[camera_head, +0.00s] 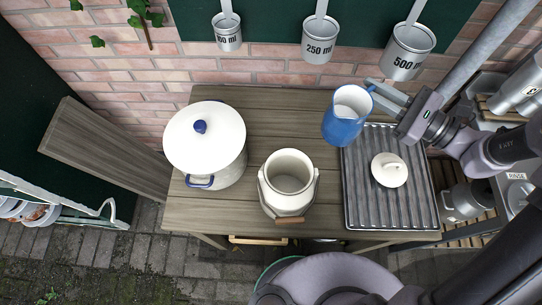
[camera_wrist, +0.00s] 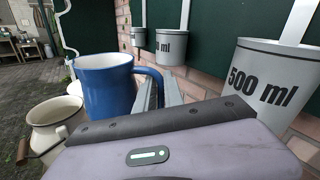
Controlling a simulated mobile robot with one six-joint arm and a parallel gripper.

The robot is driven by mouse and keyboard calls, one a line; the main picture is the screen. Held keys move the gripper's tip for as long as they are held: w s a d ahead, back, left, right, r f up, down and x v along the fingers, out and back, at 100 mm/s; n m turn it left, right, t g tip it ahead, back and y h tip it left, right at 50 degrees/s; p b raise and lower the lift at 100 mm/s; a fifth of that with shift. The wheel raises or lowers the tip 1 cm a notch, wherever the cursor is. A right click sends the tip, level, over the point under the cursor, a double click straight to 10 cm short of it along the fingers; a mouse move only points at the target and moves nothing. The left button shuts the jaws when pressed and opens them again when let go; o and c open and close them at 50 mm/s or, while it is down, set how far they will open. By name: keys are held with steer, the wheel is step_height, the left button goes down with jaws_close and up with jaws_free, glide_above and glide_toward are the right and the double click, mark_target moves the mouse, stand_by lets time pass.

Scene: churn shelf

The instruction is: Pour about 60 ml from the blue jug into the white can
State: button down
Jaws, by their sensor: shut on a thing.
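The blue jug (camera_head: 343,127) has a white inside and looks about upright, held above the back of the table near the ribbed tray. My gripper (camera_head: 374,91) is shut on the jug's handle, on its right side. The jug also shows in the wrist view (camera_wrist: 106,92), with my gripper (camera_wrist: 160,92) at its handle. The white can (camera_head: 288,203) is a cream, open-topped can with a wire bail and wooden grip, standing on the table to the left of and nearer than the jug. It shows in the wrist view (camera_wrist: 48,140) too. The jug's contents cannot be made out.
A white lidded pot (camera_head: 215,168) stands left of the can. A ribbed tray (camera_head: 415,215) with a white lid (camera_head: 389,170) lies to the right. Measures marked 60 ml (camera_head: 228,38), 250 ml (camera_head: 318,46) and 500 ml (camera_head: 408,60) hang on the wall behind.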

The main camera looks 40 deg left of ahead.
step_height(320, 180, down, 10)
steer(key=b, duration=0.4)
steer(key=shift+a+r+b, duration=0.15)
steer(key=shift+a+b, duration=0.15)
steer(key=shift+b, duration=0.1)
steer(key=shift+r, duration=0.15)
